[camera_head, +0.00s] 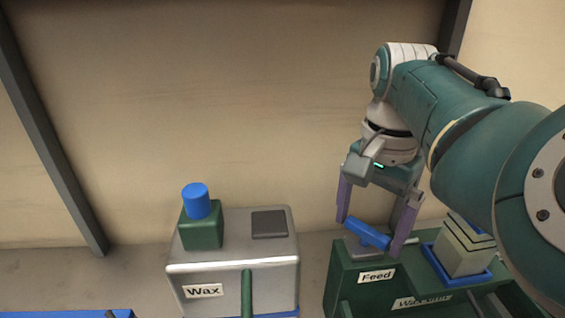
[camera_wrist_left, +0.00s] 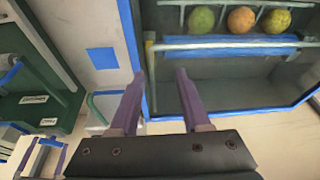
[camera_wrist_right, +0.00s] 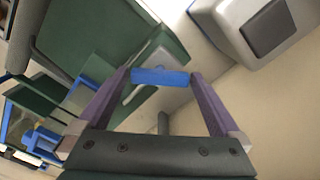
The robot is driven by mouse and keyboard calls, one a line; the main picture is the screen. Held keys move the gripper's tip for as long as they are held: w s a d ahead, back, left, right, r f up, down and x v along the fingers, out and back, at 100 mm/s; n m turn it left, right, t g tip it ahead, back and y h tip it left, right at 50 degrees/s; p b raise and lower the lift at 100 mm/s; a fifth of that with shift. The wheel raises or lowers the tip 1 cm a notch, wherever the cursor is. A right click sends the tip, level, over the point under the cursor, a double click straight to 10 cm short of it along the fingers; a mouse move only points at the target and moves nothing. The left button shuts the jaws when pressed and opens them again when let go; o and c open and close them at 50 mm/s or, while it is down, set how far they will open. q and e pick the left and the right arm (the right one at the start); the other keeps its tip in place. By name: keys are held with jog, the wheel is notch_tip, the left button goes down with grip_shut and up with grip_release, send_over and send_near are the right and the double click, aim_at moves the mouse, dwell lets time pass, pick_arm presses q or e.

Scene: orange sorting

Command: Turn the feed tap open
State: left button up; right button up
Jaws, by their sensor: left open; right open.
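The feed tap is a blue bar handle (camera_head: 367,233) on a grey base on top of the green box labelled Feed (camera_head: 345,285). My right gripper (camera_head: 368,235) is open, with one purple finger on each side of the handle. In the right wrist view the blue handle (camera_wrist_right: 160,77) lies crosswise between the fingertips; I cannot tell whether they touch it. My left gripper (camera_wrist_left: 157,75) is open and empty in the left wrist view, near a tank with a blue edge; it is not in the head view.
A grey box labelled Wax (camera_head: 230,275) with a blue-capped green block (camera_head: 200,222) stands left of the feed box. A pale stacked block (camera_head: 464,247) in a blue frame sits right of the handle. In the left wrist view several round fruits (camera_wrist_left: 242,19) sit on a rack.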

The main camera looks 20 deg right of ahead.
jog(key=c, duration=1.1)
jog(key=shift+o, duration=0.2)
pick_arm(q)
jog(key=shift+r, duration=0.15)
pick_arm(e)
jog(key=shift+r, duration=0.1)
pick_arm(q)
notch_tip(320, 180, up, 2)
jog(key=shift+p, duration=1.1)
pick_arm(e)
jog(key=shift+d+r+n, duration=0.1)
jog(key=shift+r+n, duration=0.05)
jog(key=shift+n, duration=0.85)
jog(key=shift+n+p, duration=0.7)
jog(key=shift+n, duration=0.2)
jog(key=n+p, duration=0.1)
jog(key=n, duration=0.2)
jog(key=shift+p, duration=0.35)
pick_arm(q)
jog(key=shift+r+p, duration=0.5)
jog(key=shift+r, duration=1.5)
pick_arm(e)
jog(key=shift+n, duration=1.8)
jog(key=shift+f, duration=0.2)
